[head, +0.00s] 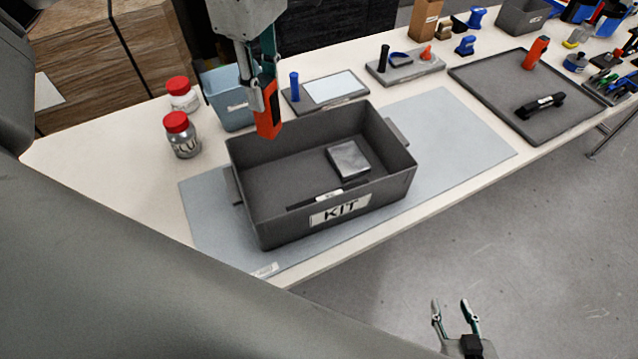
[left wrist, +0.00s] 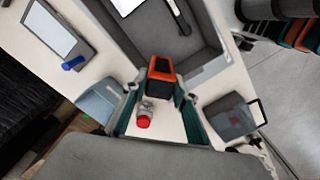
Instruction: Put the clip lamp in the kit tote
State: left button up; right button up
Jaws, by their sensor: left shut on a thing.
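The clip lamp (head: 268,112), orange with a dark face, hangs from my left gripper (head: 259,92). The gripper is shut on it. In the left wrist view the lamp (left wrist: 162,73) sits between the fingertips. The kit tote (head: 322,212) is a dark grey open box labelled KIT on a grey-blue mat. The lamp is at the tote's back left edge in the head view, seemingly above the rim; the exact height is hard to tell. My right gripper (head: 452,310) is open and empty, over the floor at the bottom right.
The tote holds a grey flat box (head: 348,160) and a dark bar with a white label (head: 328,195). Two red-capped jars (head: 182,135) and a blue bin (head: 228,100) stand left of it. Behind are small trays (head: 404,68); a large tray (head: 500,95) lies at right.

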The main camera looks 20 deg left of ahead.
pick_arm(q)
jog(key=n, duration=0.1)
jog(key=r+n, duration=0.1)
jog(key=n, duration=0.2)
jog(key=shift+a+r+n, duration=0.25)
jog(key=shift+r+n, duration=0.05)
jog(key=shift+r, duration=0.05)
jog(key=n, duration=0.2)
jog(key=r+n, duration=0.1)
jog(key=n, duration=0.1)
jog(key=shift+s+a+r+n+b, duration=0.15)
jog(key=shift+r+n+b, duration=0.05)
jog(key=shift+n+b, duration=0.15)
notch_tip(320, 180, down, 20)
jog(key=b, duration=0.1)
jog(key=shift+b, duration=0.3)
jog(key=o, duration=0.7)
jog(key=shift+f, duration=0.1)
jog(key=o, duration=0.4)
jog(key=shift+o, duration=0.2)
